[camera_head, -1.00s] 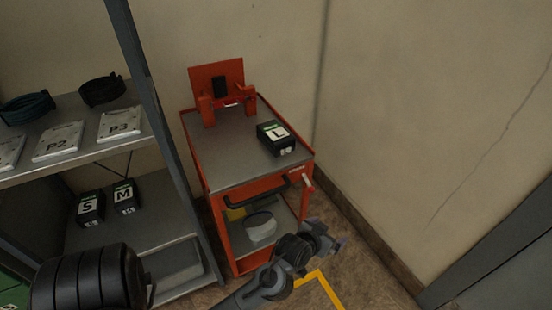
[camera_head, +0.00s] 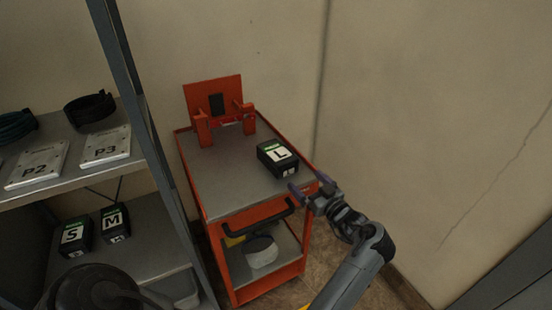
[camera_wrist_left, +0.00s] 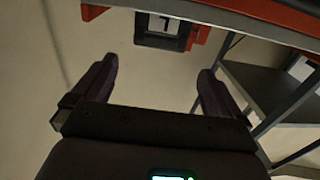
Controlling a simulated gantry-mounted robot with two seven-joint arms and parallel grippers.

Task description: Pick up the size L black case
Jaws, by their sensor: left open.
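The size L black case (camera_head: 278,158) lies on the top of the orange cart (camera_head: 220,178), near its right edge. It has a white label with an L and a green strip. My left gripper (camera_head: 308,183) is open and empty, just in front of the case at the cart's front right corner, apart from it. In the left wrist view the case (camera_wrist_left: 165,28) shows upside down at the top, beyond and between the open fingers (camera_wrist_left: 157,68). My right gripper is not in view.
An orange stand (camera_head: 215,98) is at the back of the cart. A black handle (camera_head: 262,222) runs along its front. At left, a grey shelf rack (camera_head: 130,100) holds P2 and P3 plates, coiled hoses, and S (camera_head: 75,236) and M (camera_head: 115,222) cases. A wall is behind.

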